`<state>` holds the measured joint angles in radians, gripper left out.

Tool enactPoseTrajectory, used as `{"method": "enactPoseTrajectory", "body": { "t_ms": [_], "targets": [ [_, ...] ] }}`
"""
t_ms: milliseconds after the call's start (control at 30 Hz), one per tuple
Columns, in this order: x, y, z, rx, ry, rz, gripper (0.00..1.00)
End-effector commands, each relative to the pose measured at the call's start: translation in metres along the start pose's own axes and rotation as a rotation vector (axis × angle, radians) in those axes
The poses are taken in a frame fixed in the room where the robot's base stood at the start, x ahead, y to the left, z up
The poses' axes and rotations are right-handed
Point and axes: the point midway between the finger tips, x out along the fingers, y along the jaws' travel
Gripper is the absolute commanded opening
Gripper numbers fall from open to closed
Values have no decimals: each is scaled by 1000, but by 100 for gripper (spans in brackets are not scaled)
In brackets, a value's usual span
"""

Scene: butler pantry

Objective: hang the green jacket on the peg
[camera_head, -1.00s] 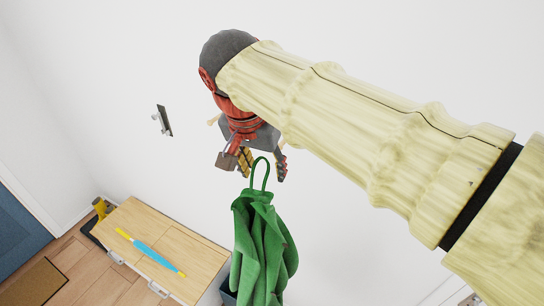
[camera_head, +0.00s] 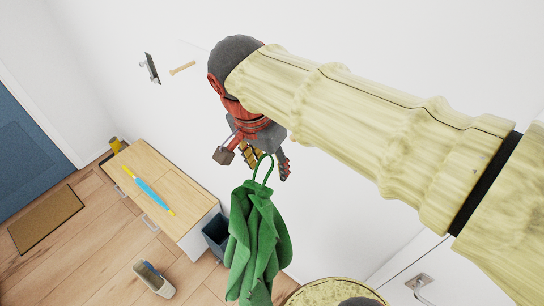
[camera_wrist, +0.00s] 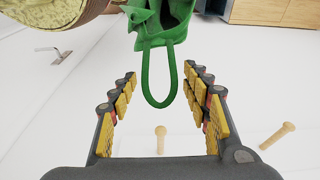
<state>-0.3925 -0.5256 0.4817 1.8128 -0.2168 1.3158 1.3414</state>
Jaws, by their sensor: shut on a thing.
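The green jacket (camera_head: 258,240) hangs from its thin loop at my gripper (camera_head: 268,165), clear of the floor. In the wrist view, the loop (camera_wrist: 160,104) comes down between the two rows of finger pads, and the jacket's collar (camera_wrist: 160,18) shows at the top. A pale wooden peg (camera_head: 182,68) sticks out of the white wall, up and left of my gripper. The wrist view shows two pegs, one (camera_wrist: 160,139) in line between the fingers below the loop and one (camera_wrist: 277,135) to the right. The loop and these pegs look apart.
A dark wall plate with hooks (camera_head: 152,68) is left of the peg. Below are a wooden-topped cabinet (camera_head: 165,165) with a blue and yellow tool (camera_head: 150,190), a dark bin (camera_head: 217,235) and a pale container (camera_head: 153,278). A door handle (camera_head: 418,283) is at lower right.

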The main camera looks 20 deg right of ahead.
Motion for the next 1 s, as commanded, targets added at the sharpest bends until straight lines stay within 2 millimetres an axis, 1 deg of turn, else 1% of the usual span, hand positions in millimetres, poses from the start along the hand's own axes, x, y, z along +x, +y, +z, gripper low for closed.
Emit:
{"method": "enactPoseTrajectory", "body": {
  "t_ms": [100,367,1000],
  "targets": [
    [-1,-2,1,35,-20,4,0],
    [0,-2,-2,45,-39,7,0],
    [9,0,-30,45,-38,7,0]
  ]
}}
